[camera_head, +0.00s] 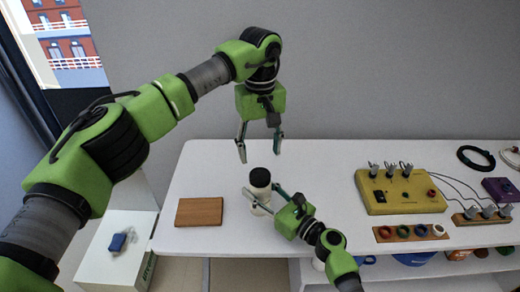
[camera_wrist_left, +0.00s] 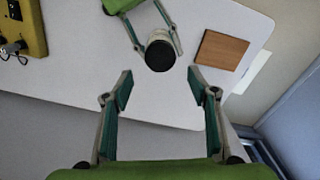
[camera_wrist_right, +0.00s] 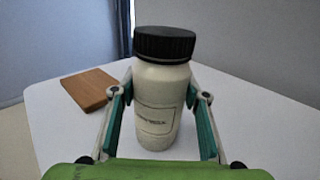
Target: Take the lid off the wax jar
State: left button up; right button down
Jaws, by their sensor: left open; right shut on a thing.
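The wax jar (camera_head: 259,203) is a white jar standing upright on the white table, with a dark label print facing my right wrist camera (camera_wrist_right: 157,120). Its black ribbed lid (camera_head: 260,177) sits on top; it also shows in the right wrist view (camera_wrist_right: 165,43) and from above in the left wrist view (camera_wrist_left: 160,56). My right gripper (camera_head: 264,200) is shut on the jar's body, one finger on each side, below the lid. My left gripper (camera_head: 259,150) is open and empty, pointing down above and slightly behind the jar, apart from the lid.
A wooden board (camera_head: 200,211) lies left of the jar. The table (camera_head: 320,160) is bare behind the jar. A wall stands behind.

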aim_at(260, 175)
pick_arm(q)
jog(key=m, duration=0.8)
jog(key=shift+f, duration=0.1)
jog(key=shift+m, duration=0.3)
jog(key=shift+f, duration=3.95)
